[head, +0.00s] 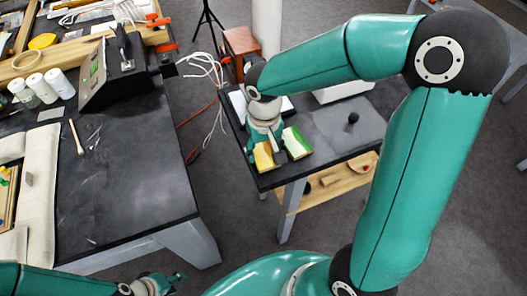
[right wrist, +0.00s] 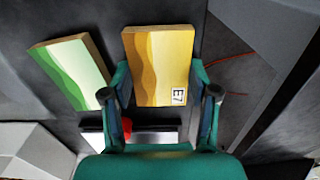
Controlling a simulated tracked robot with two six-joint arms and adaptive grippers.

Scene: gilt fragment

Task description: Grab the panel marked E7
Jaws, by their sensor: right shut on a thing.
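The panel marked E7 (right wrist: 160,62) has wavy yellow, gold and brown bands, with its label at the lower right corner in the right wrist view. In the head view the panel (head: 264,156) is at the front edge of the small dark table. My right gripper (right wrist: 160,80) is shut on the panel, one finger at each side edge; in the head view the gripper (head: 272,145) points down over the table. My left gripper (head: 168,283) is at the bottom left of the head view, away from the panel; its finger opening is unclear.
A green banded panel (right wrist: 72,72) lies left of the E7 panel in the right wrist view; it also shows in the head view (head: 297,142). A grey slab (head: 345,125) is at the table's right. The large dark workbench (head: 130,170) stands left, across a floor gap.

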